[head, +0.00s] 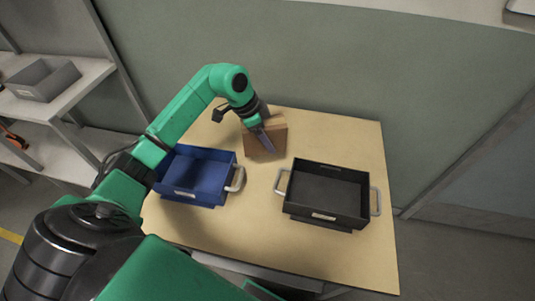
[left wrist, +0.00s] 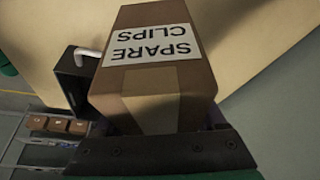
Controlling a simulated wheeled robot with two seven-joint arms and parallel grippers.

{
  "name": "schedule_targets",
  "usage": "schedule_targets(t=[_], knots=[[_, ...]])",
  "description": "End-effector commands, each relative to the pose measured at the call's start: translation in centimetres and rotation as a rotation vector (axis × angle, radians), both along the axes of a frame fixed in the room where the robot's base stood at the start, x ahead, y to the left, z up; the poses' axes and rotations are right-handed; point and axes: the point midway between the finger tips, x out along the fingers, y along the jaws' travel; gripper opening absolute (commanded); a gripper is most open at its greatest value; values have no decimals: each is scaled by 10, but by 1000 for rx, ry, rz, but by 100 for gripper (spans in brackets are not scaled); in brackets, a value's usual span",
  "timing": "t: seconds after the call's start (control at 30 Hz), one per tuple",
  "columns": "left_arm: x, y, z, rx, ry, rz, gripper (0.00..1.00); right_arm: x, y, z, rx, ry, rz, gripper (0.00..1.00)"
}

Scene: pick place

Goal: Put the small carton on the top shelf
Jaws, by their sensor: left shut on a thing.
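The small brown carton (head: 278,132) is at the back of the wooden table, behind the two trays. My left gripper (head: 263,142) reaches down to it from the left and is shut on it. In the left wrist view the carton (left wrist: 160,85) fills the middle, with a white label reading SPARE CLIPS; the gripper's dark edge (left wrist: 165,150) lies across its near end. I cannot tell whether the carton touches the table. A grey shelf unit stands at the left; its upper visible board (head: 88,73) holds a grey bin. My right gripper is out of view.
A blue tray (head: 195,180) and a black tray (head: 325,192), both with handles, stand on the table (head: 258,225). The grey bin (head: 42,80) takes up part of the upper board. A wall (head: 330,70) rises close behind the table.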

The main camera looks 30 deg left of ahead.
Motion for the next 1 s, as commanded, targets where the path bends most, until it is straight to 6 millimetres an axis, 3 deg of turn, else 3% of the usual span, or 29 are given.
schedule_targets(t=[0.1, 0.33, 0.5, 0.8, 0.83, 0.9, 1.0], knots=[[0, 0, -23, -2, 3, 1, 2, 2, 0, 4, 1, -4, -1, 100], [0, -1, -50, -3, 2, 1, 2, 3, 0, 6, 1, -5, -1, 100], [0, -1, -81, -3, 1, 2, 2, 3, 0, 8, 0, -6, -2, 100], [0, 0, -86, -1, -1, 0, 2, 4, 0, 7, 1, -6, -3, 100], [0, 0, -86, 0, 0, 0, 76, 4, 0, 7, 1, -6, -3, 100], [0, 0, -86, 0, 0, 0, 100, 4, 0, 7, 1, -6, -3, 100], [0, 0, -86, 0, 0, 0, 100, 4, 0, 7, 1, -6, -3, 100]])
